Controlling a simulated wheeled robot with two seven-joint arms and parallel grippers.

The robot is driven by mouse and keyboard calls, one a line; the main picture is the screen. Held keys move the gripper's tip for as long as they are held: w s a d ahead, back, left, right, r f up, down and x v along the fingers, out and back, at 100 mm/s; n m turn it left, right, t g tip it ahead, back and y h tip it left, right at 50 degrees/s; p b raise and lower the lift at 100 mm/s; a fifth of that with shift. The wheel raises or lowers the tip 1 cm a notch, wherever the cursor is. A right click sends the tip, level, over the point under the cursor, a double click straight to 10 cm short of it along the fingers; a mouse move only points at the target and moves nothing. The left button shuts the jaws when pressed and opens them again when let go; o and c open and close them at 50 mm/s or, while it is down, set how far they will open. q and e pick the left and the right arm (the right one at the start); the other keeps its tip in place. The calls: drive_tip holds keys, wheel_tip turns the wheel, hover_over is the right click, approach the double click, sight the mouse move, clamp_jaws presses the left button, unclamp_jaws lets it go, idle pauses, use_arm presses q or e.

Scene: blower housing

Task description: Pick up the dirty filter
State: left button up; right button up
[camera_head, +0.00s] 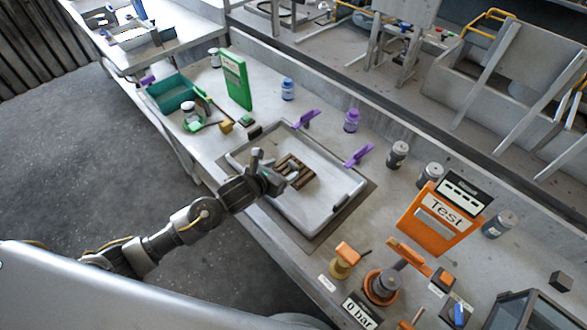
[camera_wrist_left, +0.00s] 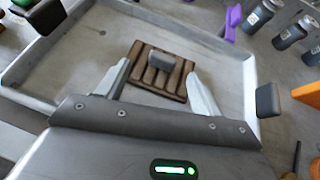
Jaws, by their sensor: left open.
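The dirty filter (camera_head: 301,172) is a brown, ribbed rectangular piece lying in a shallow grey housing tray (camera_head: 318,216) on the bench. It also shows in the left wrist view (camera_wrist_left: 147,83), with a grey block-like handle (camera_wrist_left: 161,62) on its top. My left gripper (camera_head: 275,165) is open above the tray, close to the filter. In the left wrist view, its two fingers (camera_wrist_left: 160,88) appear on either side of the filter's near part, with nothing held between them. Whether a finger touches the filter cannot be told. My right gripper is not in view.
Purple clamps (camera_head: 358,155) stand at the tray's far edge, and dark latches (camera_head: 348,200) sit on its rim. Bottles (camera_head: 287,89) and grey canisters (camera_head: 397,154) stand behind. An orange "Test" stand (camera_head: 440,222) is at right. A green panel (camera_head: 236,80) and green bin (camera_head: 172,93) are at left.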

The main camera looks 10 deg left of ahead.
sight(293, 164)
use_arm(q)
drive_tip(key=x, duration=0.2)
drive_tip(key=p+x, duration=0.1)
drive_tip(key=shift+w+d+r, duration=0.1)
drive_tip(key=shift+w+d, duration=0.2)
drive_tip(key=shift+d, duration=0.15)
drive_tip(key=shift+w+f, duration=0.25)
drive_tip(key=c, duration=1.1)
